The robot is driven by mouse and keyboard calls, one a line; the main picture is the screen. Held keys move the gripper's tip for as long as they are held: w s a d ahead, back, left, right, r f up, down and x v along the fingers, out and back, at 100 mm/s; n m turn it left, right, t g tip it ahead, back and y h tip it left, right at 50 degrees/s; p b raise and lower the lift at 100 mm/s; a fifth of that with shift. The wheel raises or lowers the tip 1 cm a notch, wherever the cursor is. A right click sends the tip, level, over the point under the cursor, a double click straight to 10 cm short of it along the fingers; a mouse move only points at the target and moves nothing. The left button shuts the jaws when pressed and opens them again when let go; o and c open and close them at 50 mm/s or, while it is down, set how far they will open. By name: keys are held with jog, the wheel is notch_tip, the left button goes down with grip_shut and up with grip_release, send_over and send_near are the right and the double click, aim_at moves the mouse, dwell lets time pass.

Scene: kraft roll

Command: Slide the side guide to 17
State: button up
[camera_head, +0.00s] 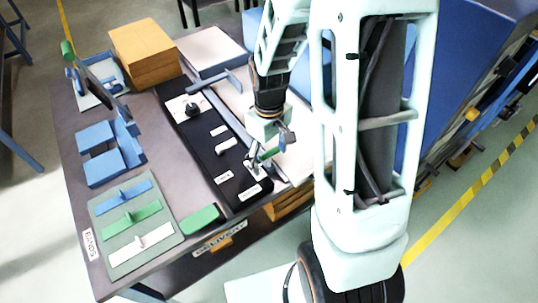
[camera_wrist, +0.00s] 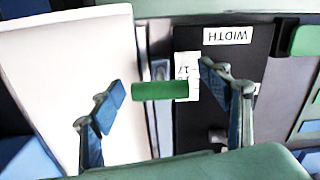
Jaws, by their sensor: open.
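A green bar (camera_wrist: 152,91), apparently the handle of the side guide, lies crosswise between my fingers in the wrist view. It also shows small beside my fingers in the head view (camera_head: 268,153). It sits over a grey-blue strip (camera_wrist: 160,125) at the edge of a dark panel (camera_wrist: 215,110). A white label reading 17 (camera_wrist: 184,66) is on the panel just beside the bar's right end. My gripper (camera_wrist: 161,85) is open, one blue-padded finger at each side of the bar, with visible gaps. In the head view my gripper (camera_head: 271,147) is low over the panel's near end.
A WIDTH label (camera_wrist: 228,36) is on the panel. A white sheet or board (camera_wrist: 75,75) lies beside the strip. A green block (camera_head: 202,219), a mat with coloured strips (camera_head: 110,215), blue blocks (camera_head: 100,137) and a cardboard stack (camera_head: 145,48) occupy the table.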

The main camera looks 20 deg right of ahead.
notch_tip(320, 180, up, 12)
dwell(0.6)
dwell(0.4)
